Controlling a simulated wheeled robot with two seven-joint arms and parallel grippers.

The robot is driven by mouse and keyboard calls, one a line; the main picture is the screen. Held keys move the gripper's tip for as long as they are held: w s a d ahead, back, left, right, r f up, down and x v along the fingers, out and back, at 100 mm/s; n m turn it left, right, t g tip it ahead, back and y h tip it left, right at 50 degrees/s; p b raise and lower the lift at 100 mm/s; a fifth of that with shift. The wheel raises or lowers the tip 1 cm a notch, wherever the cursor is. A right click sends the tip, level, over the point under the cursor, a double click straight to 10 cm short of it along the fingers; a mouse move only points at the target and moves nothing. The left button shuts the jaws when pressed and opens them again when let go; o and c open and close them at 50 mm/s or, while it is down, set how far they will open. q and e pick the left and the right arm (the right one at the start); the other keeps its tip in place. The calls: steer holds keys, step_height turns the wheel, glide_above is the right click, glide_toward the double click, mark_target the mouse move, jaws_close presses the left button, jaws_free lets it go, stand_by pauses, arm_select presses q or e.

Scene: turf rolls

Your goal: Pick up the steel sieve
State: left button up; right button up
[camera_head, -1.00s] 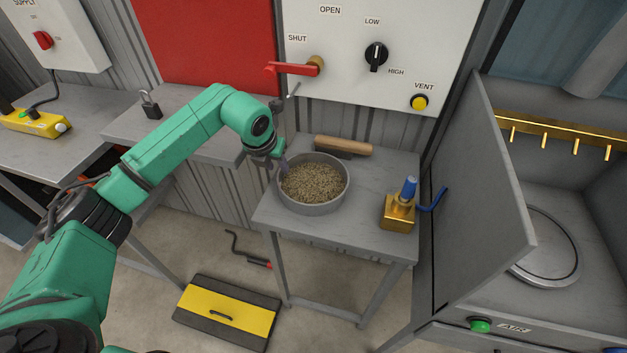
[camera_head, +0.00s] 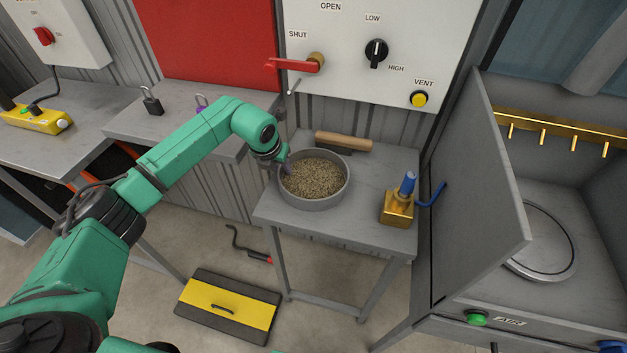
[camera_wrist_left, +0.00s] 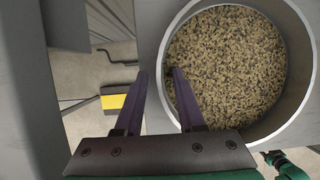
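The steel sieve (camera_head: 316,204) is a round grey pan full of tan grains on a small grey table. It also fills the upper right of the left wrist view (camera_wrist_left: 299,55). My left gripper (camera_head: 286,166) is at the sieve's left rim. In the left wrist view its two dark purple fingers (camera_wrist_left: 159,74) are apart, one outside the wall and one inside over the grains. A gap shows between the fingers, and I cannot tell whether either touches the wall. My right gripper is not in view.
A wooden-handled brush (camera_head: 344,140) lies behind the sieve. A brass burner-like tool (camera_head: 397,209) with a blue top stands to its right. A grey open door (camera_head: 478,190) rises right of the table.

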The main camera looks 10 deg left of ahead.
arm_select(q)
jaws_close()
stand_by(1.4)
